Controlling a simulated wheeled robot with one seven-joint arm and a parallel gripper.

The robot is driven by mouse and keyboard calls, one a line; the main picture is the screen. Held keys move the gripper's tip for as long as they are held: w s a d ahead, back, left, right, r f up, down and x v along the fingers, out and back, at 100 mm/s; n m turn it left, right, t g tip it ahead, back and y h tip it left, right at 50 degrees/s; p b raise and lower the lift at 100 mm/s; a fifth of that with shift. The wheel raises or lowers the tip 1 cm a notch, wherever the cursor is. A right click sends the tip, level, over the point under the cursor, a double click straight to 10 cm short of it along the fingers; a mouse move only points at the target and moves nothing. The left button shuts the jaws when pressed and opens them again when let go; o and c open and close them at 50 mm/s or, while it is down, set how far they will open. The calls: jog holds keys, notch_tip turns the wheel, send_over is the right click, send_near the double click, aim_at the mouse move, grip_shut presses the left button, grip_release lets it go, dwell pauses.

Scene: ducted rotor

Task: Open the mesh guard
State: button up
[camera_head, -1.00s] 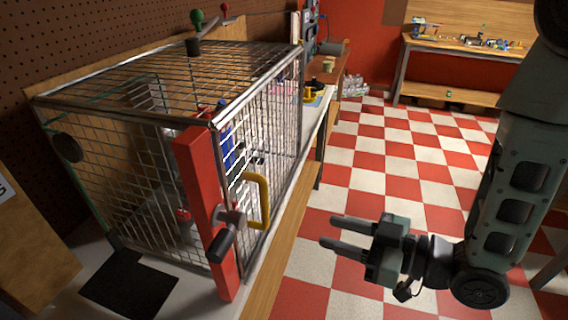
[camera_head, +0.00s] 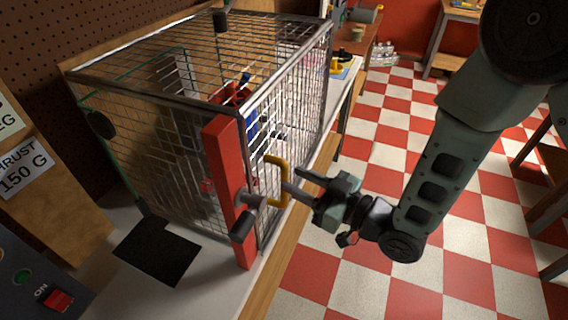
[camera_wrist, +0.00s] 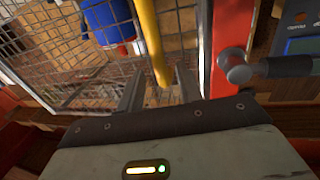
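The mesh guard (camera_head: 290,95) is a wire cage on the bench, and its front mesh panel appears closed. A yellow handle (camera_head: 270,165) is on that panel and also shows in the wrist view (camera_wrist: 148,38). A red post (camera_head: 226,185) stands at the cage's near corner and carries a latch with a dark grip (camera_head: 242,226); the latch also shows in the wrist view (camera_wrist: 240,68). My gripper (camera_head: 292,182) is open at the yellow handle. In the wrist view the handle's lower end lies between the two spread fingers (camera_wrist: 158,78); contact cannot be told.
Inside the cage are red and blue parts (camera_head: 250,120). A black pad (camera_head: 160,250) lies on the bench in front of the cage. A control box with a red switch (camera_head: 58,299) is at lower left.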

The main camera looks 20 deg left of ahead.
aim_at(284, 174)
jog(key=shift+p+x, duration=0.65)
jog(key=shift+x, duration=1.4)
jog(key=shift+c, duration=0.4)
